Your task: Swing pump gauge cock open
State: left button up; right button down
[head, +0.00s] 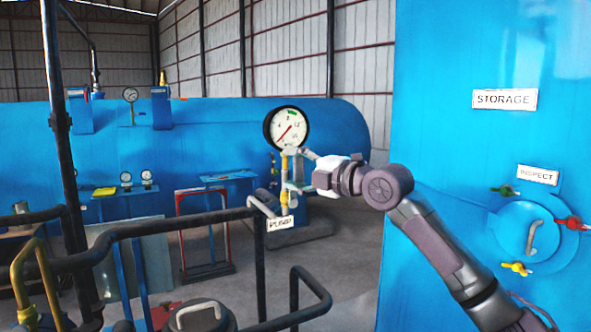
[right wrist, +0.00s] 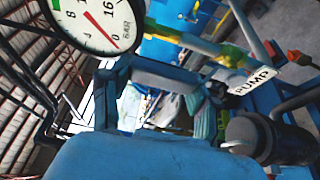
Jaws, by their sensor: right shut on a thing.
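The pump gauge (head: 287,128) is a round white dial with a red needle, on a thin upright pipe with a yellow fitting (head: 284,165). The gauge also shows in the right wrist view (right wrist: 97,20), cut off at the top left. The white PUMP label (head: 281,223) hangs below it. My right gripper (head: 296,171) reaches in from the right, just under the dial and against the pipe at the gauge cock. It is shut on the cock's handle, which the fingers mostly hide. The handle's exact angle cannot be told. My left gripper is out of view.
A large blue tank (head: 470,130) with STORAGE and INSPECT labels stands close on the right, beside my right arm. Dark pipe railings (head: 150,228) cross the lower left. Another blue tank (head: 200,150) lies behind the gauge. Open floor shows between them.

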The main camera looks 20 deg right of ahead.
jog(key=shift+c, duration=1.2)
grip_release()
jog(key=shift+a, duration=0.2)
jog(key=shift+d, duration=0.15)
jog(key=shift+s+d, duration=0.15)
jog(key=shift+s, duration=0.1)
jog(key=v, duration=1.1)
jog(key=shift+s, duration=0.15)
